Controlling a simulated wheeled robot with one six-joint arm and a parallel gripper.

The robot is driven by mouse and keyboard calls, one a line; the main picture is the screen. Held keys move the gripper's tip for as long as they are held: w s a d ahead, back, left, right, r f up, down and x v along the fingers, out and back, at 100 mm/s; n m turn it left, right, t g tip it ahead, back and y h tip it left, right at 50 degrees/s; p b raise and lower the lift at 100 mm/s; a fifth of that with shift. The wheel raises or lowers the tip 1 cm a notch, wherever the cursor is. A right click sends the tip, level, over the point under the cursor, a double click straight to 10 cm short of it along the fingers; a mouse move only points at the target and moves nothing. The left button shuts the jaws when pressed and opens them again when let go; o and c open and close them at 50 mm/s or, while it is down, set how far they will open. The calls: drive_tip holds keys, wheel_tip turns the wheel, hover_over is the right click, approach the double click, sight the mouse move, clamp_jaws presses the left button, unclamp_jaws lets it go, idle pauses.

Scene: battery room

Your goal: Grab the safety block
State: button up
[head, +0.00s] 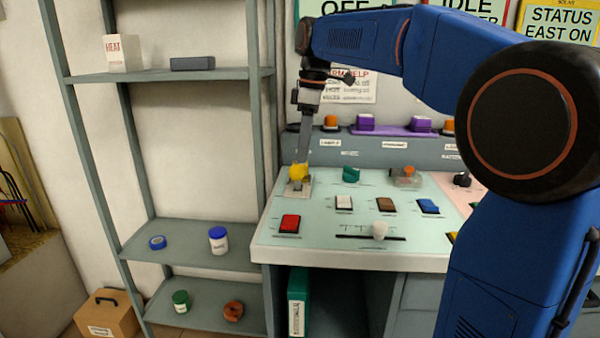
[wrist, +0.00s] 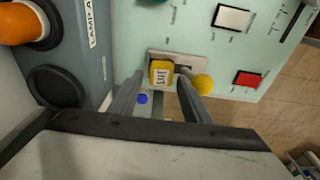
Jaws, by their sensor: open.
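The safety block appears to be the small yellow block with a printed label (wrist: 161,74), seated on a metal plate (wrist: 188,60) on the pale green panel. A round yellow knob (wrist: 203,85) is just right of it in the wrist view. In the head view the block and knob merge into one yellow patch (head: 298,172) below my gripper (head: 302,153). My gripper also shows in the wrist view (wrist: 163,88). It is open and points at the panel, with the block between the finger ends. I cannot tell whether the fingers touch it.
A red button (head: 289,223), a white button (head: 343,203) and a green knob (head: 350,174) are nearby on the panel. An upright back ledge (head: 375,150) carries orange and purple lamps. A grey shelf rack (head: 190,235) stands left of the desk.

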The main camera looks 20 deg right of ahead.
drive_tip(key=shift+a+f, duration=0.25)
drive_tip(key=shift+f, duration=1)
drive_tip(key=shift+a+f, duration=0.25)
drive_tip(key=shift+f, duration=0.95)
drive_tip(key=c, duration=0.9)
drive_tip(key=shift+w+r, duration=0.1)
drive_tip(key=shift+r, duration=0.05)
